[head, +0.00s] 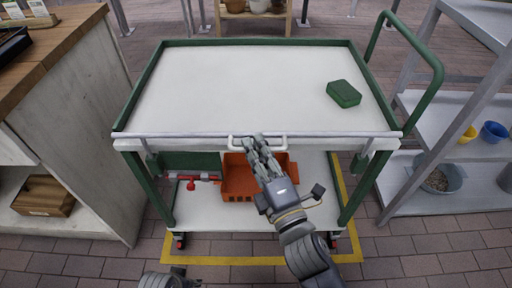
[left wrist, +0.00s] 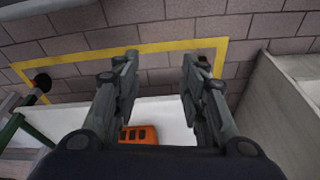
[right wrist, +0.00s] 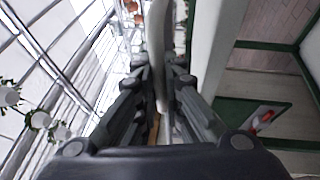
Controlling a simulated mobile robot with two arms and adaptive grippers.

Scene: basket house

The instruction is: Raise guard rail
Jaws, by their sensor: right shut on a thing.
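The guard rail (head: 190,135) is a thin pale grey bar along the front edge of the green-framed cart (head: 230,85), level in the picture. A white loop handle (head: 283,142) sits at its middle. My right gripper (head: 257,142) is shut on this handle; the right wrist view shows a pale bar (right wrist: 159,50) between its fingers. The fingers cover part of the handle. My left gripper (left wrist: 160,65) is open and empty in the left wrist view, low in front of the cart. Only a bit of the left arm shows at the head view's bottom edge.
A green box (head: 343,93) lies on the cart's top. An orange crate (head: 240,183) and a red-handled tool (head: 197,179) are on its lower shelf. A wooden counter (head: 85,110) stands left, grey shelves with pots (head: 437,178) right. Yellow floor tape (head: 225,261) surrounds the cart.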

